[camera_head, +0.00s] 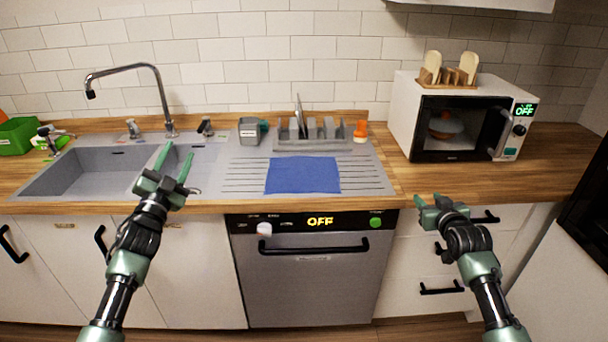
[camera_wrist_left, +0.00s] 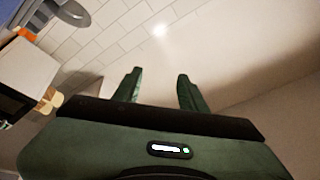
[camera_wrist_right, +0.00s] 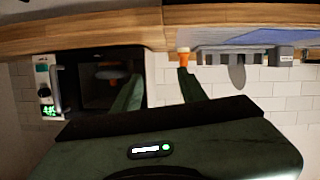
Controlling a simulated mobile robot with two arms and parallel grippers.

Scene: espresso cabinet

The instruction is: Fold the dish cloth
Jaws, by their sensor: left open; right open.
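The blue dish cloth (camera_head: 303,175) lies flat and spread out on the ridged drainboard of the sink, near the counter's front edge. It also shows as a blue strip at the top of the right wrist view (camera_wrist_right: 270,37). My left gripper (camera_head: 174,163) is open and empty, in front of the sink and left of the cloth. Its two fingers also show apart in the left wrist view (camera_wrist_left: 158,88). My right gripper (camera_head: 428,203) is open and empty, right of the cloth near the counter's front edge. Neither gripper touches the cloth.
A dish rack (camera_head: 310,135) stands behind the cloth, with an orange-capped bottle (camera_head: 361,131) beside it. A grey container (camera_head: 250,131) stands left of the rack. The faucet (camera_head: 165,100) rises behind the sink. A microwave (camera_head: 455,120) stands at right. The dishwasher (camera_head: 312,280) is below.

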